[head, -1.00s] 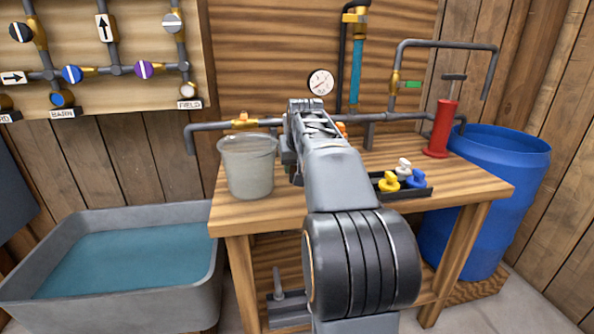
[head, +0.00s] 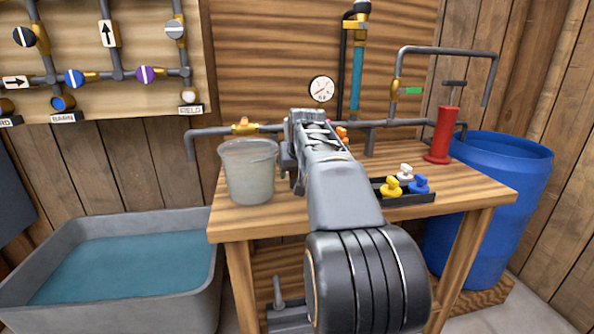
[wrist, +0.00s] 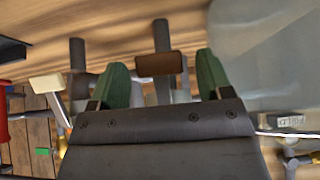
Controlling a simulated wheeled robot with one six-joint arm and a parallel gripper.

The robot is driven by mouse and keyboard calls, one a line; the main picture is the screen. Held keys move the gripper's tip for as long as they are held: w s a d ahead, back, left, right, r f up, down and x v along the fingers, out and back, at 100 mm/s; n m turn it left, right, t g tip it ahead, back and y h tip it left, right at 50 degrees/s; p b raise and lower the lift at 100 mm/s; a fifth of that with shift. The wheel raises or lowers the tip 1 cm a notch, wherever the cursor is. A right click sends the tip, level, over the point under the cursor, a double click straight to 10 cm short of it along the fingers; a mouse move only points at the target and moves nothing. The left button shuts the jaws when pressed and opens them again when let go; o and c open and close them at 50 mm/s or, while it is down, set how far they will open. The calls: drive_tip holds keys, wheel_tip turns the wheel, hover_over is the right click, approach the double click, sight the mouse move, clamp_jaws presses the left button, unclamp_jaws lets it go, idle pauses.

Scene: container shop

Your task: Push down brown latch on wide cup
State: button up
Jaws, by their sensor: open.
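A brown latch (wrist: 160,64) on a grey upright post shows in the wrist view, between the two green fingertips of my gripper (wrist: 164,76). My gripper is open and holds nothing. Whether a finger touches the latch I cannot tell. A lighter tan latch (wrist: 46,84) is left of the fingers. A wide, pale translucent vessel (wrist: 265,45) fills the upper right of the wrist view; it looks like the grey bucket (head: 248,172) on the bench in the head view. In the head view my arm hides the fingers and the brown latch.
The wooden bench (head: 460,183) holds a black tray (head: 408,198) with yellow, white and blue pieces and a red hand pump (head: 441,135). A blue barrel (head: 507,180) stands right, a water trough (head: 120,265) left. Pipes and a gauge (head: 322,88) are behind.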

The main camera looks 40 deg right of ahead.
drive_tip(key=p+v, duration=0.4)
drive_tip(key=v, duration=1)
drive_tip(key=shift+f, duration=0.1)
